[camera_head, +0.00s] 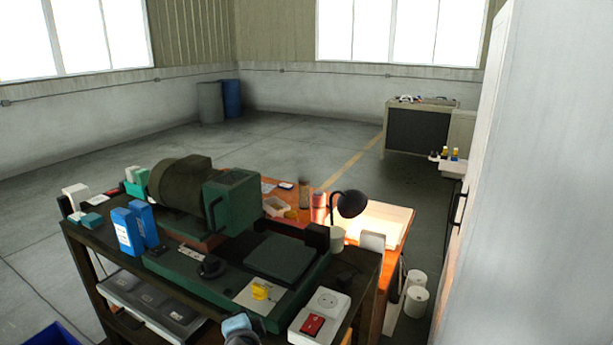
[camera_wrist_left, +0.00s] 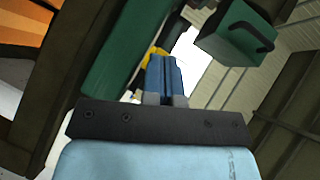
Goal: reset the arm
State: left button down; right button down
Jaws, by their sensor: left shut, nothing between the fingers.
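My left gripper (camera_wrist_left: 166,62) shows in the left wrist view. Its two blue fingers are together with nothing between them. A yellow part (camera_wrist_left: 150,54) shows just behind the fingers, and the green machine body (camera_wrist_left: 130,45) lies to their left. In the head view a light blue and dark piece of my arm shows at the bottom edge, in front of the bench; its fingers cannot be made out there. My right gripper is in neither view.
A dark bench (camera_head: 75,233) carries a green machine with a motor (camera_head: 180,183), blue boxes (camera_head: 126,231) and a white box with a red switch (camera_head: 318,313). A lamp (camera_head: 351,203) stands behind over an orange table. A pale cabinet (camera_head: 540,180) blocks the right. Open floor lies beyond.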

pick_arm(q)
jog(key=s+f+n+g+h, duration=0.2)
jog(key=s+f+n+h, duration=0.15)
jog(key=s+f, duration=1)
jog(key=s+a+f+n+g+h+p, duration=0.1)
jog(key=s+n+h, duration=0.3)
jog(key=s, duration=1.3)
jog(key=shift+s+a+f+n, duration=0.25)
jog(key=shift+a+f+n, duration=0.2)
jog(key=shift+a, duration=0.1)
